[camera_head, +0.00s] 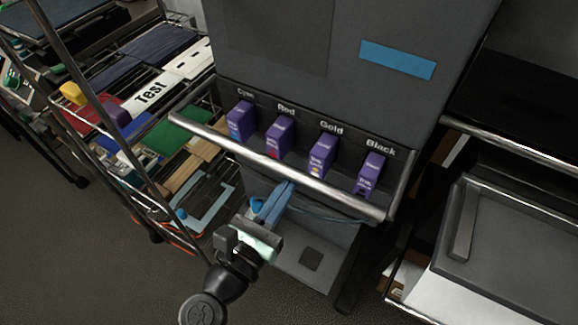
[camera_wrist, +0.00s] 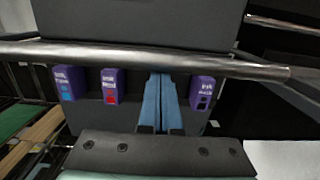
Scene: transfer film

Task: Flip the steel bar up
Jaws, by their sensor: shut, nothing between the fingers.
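The steel bar (camera_head: 262,158) runs across the front of the dark printer, in front of the purple cartridges in the head view. In the wrist view the bar (camera_wrist: 150,60) spans the picture from left to right, above my fingers. My gripper (camera_head: 288,187) has blue fingers pressed together and empty, just below the bar. In the wrist view the gripper (camera_wrist: 161,78) points up toward the bar with its fingers side by side. The fingertips look close to the bar, but I cannot tell whether they touch it.
Several purple cartridges (camera_head: 322,155) stand in labelled slots behind the bar. A wire rack (camera_head: 140,160) with films and boards stands at the left. A metal shelf with a grey tray (camera_head: 510,240) stands at the right. Grey floor (camera_head: 60,250) is open at lower left.

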